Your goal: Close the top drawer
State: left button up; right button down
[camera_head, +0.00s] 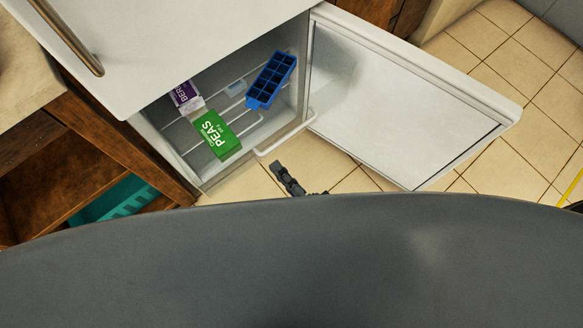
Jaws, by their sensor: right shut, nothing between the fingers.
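The open white freezer compartment (190,150) sits below a closed upper door. A pulled-out wire rack (285,141), which may be the top drawer, has its white front bar at the compartment opening. On it are a green peas box (217,136), a purple berry box (185,96) and a blue ice cube tray (271,80). My right gripper (285,178) is shut and empty, just in front of and below the rack's front bar, seemingly apart from it. My left gripper is not in view.
The freezer door (395,100) stands wide open to the right. The upper door (170,45) has a metal handle (75,40). A wooden shelf unit (80,150) with a teal crate (115,203) stands left. My grey body fills the bottom.

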aim_at(251, 138)
jog(key=x, duration=0.6)
jog(key=shift+w+a+b, duration=0.1)
jog(key=shift+w+b, duration=0.1)
jog(key=shift+b, duration=0.1)
jog(key=shift+w+a, duration=0.35)
jog(key=shift+w, duration=0.15)
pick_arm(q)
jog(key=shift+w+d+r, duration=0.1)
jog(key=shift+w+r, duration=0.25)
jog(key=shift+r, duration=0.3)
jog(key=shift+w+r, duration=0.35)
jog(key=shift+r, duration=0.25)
pick_arm(e)
jog(key=shift+a, duration=0.1)
jog(key=shift+w, duration=0.1)
